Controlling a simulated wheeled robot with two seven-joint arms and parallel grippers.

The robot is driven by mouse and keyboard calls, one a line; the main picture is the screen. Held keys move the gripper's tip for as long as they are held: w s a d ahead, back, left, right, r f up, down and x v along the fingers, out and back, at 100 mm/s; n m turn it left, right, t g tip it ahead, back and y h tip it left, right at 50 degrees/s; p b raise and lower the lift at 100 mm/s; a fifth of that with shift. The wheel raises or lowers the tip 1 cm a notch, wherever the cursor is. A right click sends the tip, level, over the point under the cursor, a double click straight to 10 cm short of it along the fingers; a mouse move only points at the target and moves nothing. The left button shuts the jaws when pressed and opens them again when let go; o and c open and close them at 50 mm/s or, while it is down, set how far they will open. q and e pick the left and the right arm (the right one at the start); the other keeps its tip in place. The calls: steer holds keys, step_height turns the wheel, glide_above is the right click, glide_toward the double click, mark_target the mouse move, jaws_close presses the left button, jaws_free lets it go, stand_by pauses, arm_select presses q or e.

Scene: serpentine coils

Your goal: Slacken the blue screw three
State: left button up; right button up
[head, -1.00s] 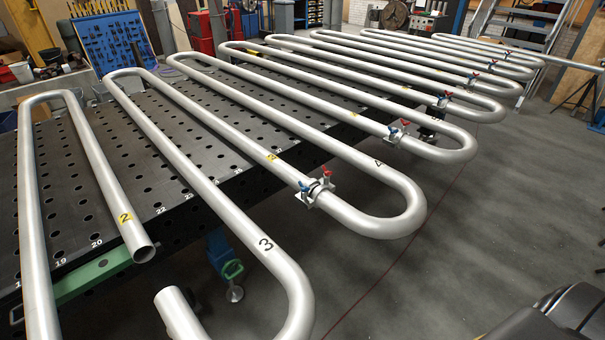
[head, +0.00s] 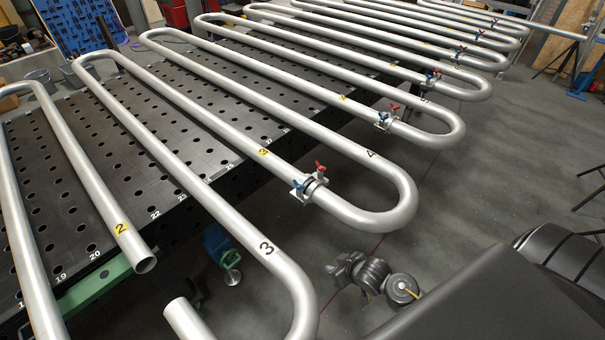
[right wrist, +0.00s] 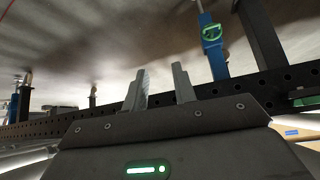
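A pipe clamp with a blue screw (head: 298,186) and a red screw (head: 320,167) sits on the pipe joint between the yellow tag 3 (head: 263,152) and the black number 4 (head: 371,154). The blue screw is on the near left side of the clamp, the red one on the far right. My right gripper (head: 338,268) hangs over the floor, below and to the right of the clamp and apart from it. In the right wrist view its two fingers (right wrist: 160,88) stand apart with nothing between them. The clamp does not show there. My left gripper is out of view.
Similar clamps (head: 384,118) with red and blue screws sit on the farther coils. The coils lie on a perforated black table (head: 120,170). A blue leg with a green handle (head: 228,260) stands under its edge. The floor right of the bends is open.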

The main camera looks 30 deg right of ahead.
steer(key=w+r+n+t+p, duration=0.1)
steer(key=w+r+t+p, duration=0.15)
steer(key=r, duration=1.65)
steer(key=n+t+y, duration=0.1)
steer(key=t+y, duration=0.2)
glide_toward(300, 183)
steer(key=shift+g, duration=0.35)
steer(key=x, duration=0.2)
steer(key=p+x, duration=0.1)
steer(key=x, duration=0.4)
steer(key=shift+w+r, duration=0.25)
steer(key=shift+r, duration=0.05)
steer(key=shift+x, duration=0.8)
jaws_close()
